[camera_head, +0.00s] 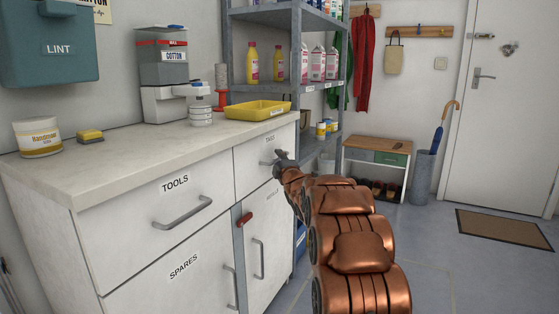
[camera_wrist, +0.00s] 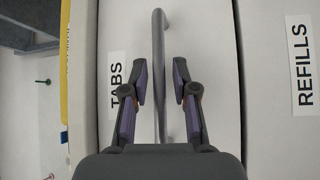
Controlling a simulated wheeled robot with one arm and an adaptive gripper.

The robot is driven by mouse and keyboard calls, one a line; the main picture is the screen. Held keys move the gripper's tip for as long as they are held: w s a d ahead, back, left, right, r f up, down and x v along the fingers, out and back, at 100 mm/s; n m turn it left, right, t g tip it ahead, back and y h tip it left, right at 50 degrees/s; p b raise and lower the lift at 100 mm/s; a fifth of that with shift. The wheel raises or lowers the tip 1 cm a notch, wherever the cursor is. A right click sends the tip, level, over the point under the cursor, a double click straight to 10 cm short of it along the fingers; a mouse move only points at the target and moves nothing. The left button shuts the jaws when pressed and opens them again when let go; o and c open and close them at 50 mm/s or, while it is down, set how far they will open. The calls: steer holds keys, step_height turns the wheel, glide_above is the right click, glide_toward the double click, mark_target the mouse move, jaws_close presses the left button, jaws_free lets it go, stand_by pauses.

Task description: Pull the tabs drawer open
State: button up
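The tabs drawer (camera_head: 250,160) is the upper right drawer of the white cabinet; its front looks flush with the cabinet. In the wrist view its front (camera_wrist: 215,60) carries a TABS label and a grey bar handle (camera_wrist: 159,50). My gripper (camera_wrist: 161,85) is open, with one finger on each side of the handle and a small gap on both sides. In the head view my gripper (camera_head: 282,158) is at the drawer front and hides part of the handle.
The TOOLS drawer (camera_head: 140,215) is to the left, the SPARES front (camera_head: 170,280) below it. The refills door (camera_head: 268,265) is under the tabs drawer. A yellow tray (camera_head: 257,110) sits on the counter above.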

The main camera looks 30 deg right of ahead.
jaws_close()
stand_by(0.4)
